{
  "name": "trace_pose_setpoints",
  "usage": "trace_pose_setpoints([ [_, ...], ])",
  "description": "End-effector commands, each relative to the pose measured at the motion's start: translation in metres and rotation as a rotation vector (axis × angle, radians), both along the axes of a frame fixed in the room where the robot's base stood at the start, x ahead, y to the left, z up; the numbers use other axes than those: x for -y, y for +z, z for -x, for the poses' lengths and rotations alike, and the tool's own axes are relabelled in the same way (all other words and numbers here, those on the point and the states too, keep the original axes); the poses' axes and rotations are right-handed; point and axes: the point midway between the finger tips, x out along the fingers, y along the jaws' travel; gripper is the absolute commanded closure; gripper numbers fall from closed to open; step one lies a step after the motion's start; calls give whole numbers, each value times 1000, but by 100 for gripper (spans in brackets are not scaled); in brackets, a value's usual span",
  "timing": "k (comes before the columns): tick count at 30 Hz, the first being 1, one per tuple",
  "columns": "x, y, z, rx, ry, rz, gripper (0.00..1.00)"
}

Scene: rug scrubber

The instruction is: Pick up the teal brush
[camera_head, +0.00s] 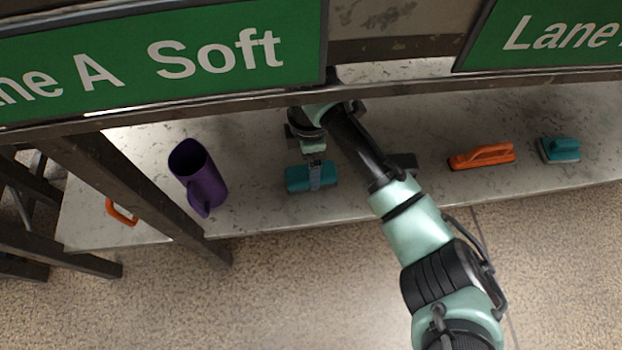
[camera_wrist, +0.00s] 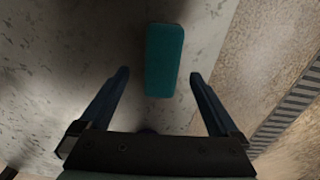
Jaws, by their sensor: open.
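A teal brush (camera_head: 297,181) lies on the pale speckled shelf, left of centre in the head view. My gripper (camera_head: 314,172) is at this brush, and part of it covers the brush's middle. In the wrist view the brush (camera_wrist: 164,58) is a long teal block. Its near end shows between the two fingertips of my open gripper (camera_wrist: 158,80), with a gap on each side. I cannot tell how far the fingertips are above it. A second teal brush (camera_head: 560,148) lies at the far right of the shelf.
An orange brush (camera_head: 482,156) lies left of the second teal brush. A purple pitcher (camera_head: 205,187) stands left of my gripper. An orange object (camera_head: 121,212) is partly hidden behind a dark frame post (camera_head: 140,190). Green signs (camera_head: 200,95) and a dark rail hang in front.

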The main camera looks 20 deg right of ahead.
Motion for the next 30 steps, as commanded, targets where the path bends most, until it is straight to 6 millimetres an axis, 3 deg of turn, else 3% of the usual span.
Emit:
trace_pose_setpoints([
  [8,1,-16,1,2,-1,1,3],
  [18,2,-54,5,1,1,2,3],
  [27,2,-55,5,1,0,1,3],
  [30,2,-55,5,1,0,1,19],
])
